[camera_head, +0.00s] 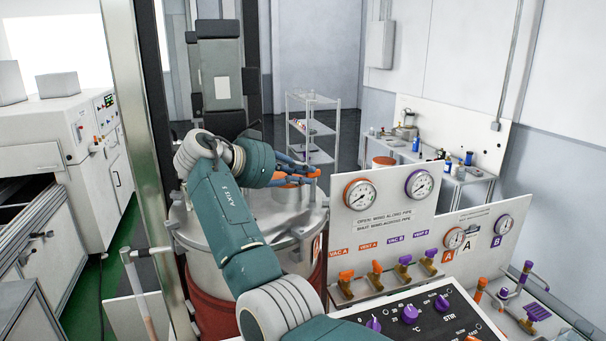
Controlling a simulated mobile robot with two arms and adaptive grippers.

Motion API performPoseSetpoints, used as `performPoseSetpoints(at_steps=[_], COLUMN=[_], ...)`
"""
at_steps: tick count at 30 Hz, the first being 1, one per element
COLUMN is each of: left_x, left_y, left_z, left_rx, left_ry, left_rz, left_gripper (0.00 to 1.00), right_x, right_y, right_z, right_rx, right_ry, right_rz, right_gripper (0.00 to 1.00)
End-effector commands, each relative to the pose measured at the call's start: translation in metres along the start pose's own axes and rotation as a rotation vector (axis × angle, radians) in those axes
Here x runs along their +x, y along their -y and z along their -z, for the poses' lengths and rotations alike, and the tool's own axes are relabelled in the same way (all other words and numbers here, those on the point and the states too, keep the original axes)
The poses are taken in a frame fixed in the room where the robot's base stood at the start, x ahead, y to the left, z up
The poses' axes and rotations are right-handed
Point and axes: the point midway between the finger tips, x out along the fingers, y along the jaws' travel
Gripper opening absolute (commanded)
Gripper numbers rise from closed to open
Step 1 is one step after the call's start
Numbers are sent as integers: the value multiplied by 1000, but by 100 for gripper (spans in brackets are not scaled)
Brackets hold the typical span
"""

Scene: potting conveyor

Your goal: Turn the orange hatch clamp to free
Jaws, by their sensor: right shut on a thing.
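My right arm reaches up from the bottom of the head view over a round metal vessel lid (205,245). My right gripper (305,176) is at the far side of the lid, shut on the orange hatch clamp (316,173). Only small orange parts of the clamp show at the blue finger parts. The gripper and arm hide the rest, so its turned angle cannot be told. My left gripper is not in view.
A white gauge panel (385,234) with dials and orange and purple valves stands right of the vessel. A dark knob panel (425,318) is in front. A metal post (147,150) rises left of the lid. A shelf cart (312,130) stands behind.

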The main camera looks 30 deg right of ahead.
Motion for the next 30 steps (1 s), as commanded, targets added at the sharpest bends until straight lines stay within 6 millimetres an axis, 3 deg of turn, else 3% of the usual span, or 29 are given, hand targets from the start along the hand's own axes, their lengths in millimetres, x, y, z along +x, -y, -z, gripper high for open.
performPoseSetpoints(at_steps=[8, 9, 11, 20, 25, 30], left_x=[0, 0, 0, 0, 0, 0], left_y=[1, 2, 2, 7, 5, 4], left_z=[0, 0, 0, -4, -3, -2], left_rx=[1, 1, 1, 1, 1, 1], left_ry=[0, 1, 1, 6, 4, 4], left_rz=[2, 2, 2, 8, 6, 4], left_gripper=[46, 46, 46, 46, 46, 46], right_x=[-2, -2, -1, -2, -20, -57], right_y=[1, 1, 1, 1, 1, 1], right_z=[5, 5, 5, 2, 2, 2], right_rx=[7, 8, 7, 3, 3, 4], right_ry=[-11, -11, -10, -5, -5, -6], right_rz=[5, 6, 5, 2, 4, 6], right_gripper=[0, 18, 27, 27, 27, 27])
